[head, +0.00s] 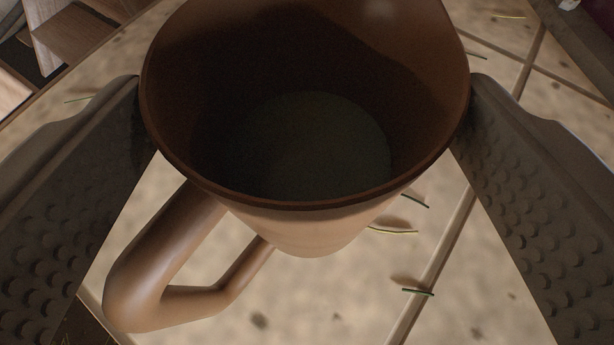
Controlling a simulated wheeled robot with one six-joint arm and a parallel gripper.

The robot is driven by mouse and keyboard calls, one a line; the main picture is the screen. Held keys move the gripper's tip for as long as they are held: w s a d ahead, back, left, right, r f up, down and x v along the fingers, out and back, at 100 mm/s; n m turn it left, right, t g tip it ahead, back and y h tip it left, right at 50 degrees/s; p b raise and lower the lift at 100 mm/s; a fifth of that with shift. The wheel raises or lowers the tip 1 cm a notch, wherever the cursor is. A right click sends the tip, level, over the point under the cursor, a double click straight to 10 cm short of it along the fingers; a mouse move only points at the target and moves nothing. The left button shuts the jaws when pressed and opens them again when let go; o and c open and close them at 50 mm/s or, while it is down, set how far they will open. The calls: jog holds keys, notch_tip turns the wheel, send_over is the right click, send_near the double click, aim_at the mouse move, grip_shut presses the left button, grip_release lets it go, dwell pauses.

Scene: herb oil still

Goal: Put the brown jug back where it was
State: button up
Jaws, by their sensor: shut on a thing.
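The brown jug (310,228) fills the upper middle of the head view, its open mouth facing me. Its handle (150,275) points down and to the left. The inside is dark, with a greyish round area at the bottom; I cannot tell whether that is liquid or the jug's floor. My gripper (305,110) is shut on the jug, one dark, bumpy finger against each side of the rim. The jug is above a tiled surface; whether its base touches anything is hidden.
Pale speckled tiles (340,295) with light joints lie below. Several thin green herb bits, such as one at lower right (418,292), are scattered on them. Wooden pieces (70,35) stand at the upper left. A dark reddish thing (598,12) shows at the upper right corner.

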jog(key=shift+f, duration=0.5)
jog(key=o, duration=1.8)
jog(key=shift+s, duration=0.15)
jog(key=v, duration=1.1)
jog(key=shift+s+r, duration=0.25)
jog(key=shift+s, duration=0.1)
